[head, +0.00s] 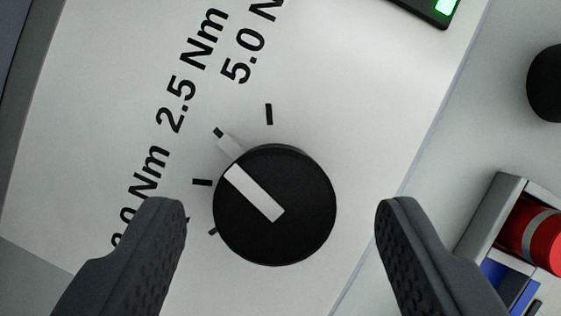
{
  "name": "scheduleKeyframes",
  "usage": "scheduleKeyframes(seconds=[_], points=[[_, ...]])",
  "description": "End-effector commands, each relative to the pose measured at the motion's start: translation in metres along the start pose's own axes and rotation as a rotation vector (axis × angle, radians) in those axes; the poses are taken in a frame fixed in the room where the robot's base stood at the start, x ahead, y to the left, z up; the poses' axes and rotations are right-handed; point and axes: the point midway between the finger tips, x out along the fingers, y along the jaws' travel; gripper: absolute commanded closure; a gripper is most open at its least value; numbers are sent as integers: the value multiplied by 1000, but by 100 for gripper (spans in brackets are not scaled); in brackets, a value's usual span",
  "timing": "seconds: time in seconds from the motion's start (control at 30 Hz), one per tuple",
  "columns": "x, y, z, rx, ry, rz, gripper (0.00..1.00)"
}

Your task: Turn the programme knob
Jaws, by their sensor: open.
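The programme knob (305,215) is round and black, with a white pointer bar on its face. It sits on a light grey panel (370,100) in the middle of the head view. The bar points to the upper left, towards a tick mark near the "2.5 Nm" and "5.0 Nm" labels. My gripper (282,215) is open, with one dark finger to the left of the knob and one to the right. There is a visible gap between each finger and the knob in the picture. I cannot tell the fingers' height over the panel.
A dark display with a green light (446,6) is at the top. A black round part (547,85) is at the right edge. A grey holder (490,215) at the lower right contains a red cylinder (540,240) and blue pieces (507,283).

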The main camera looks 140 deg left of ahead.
Motion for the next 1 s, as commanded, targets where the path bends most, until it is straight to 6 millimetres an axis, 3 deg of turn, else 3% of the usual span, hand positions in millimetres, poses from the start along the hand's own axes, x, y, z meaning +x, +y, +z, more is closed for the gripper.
scheduleKeyframes(seconds=[0.17, 0.43, 0.47, 0.6, 0.67, 0.7, 1.0], points=[[12, 0, 0, 0, 0, 0, 41], [14, 0, 0, 0, 0, 0, 41], [14, 0, 0, 0, 0, 0, 47], [14, 1, 0, 0, 0, 0, 86], [14, 1, 0, 1, 1, 1, 86], [7, -10, 10, -2, 0, 1, 85], [14, 0, 0, -6, 1, -3, 86]])
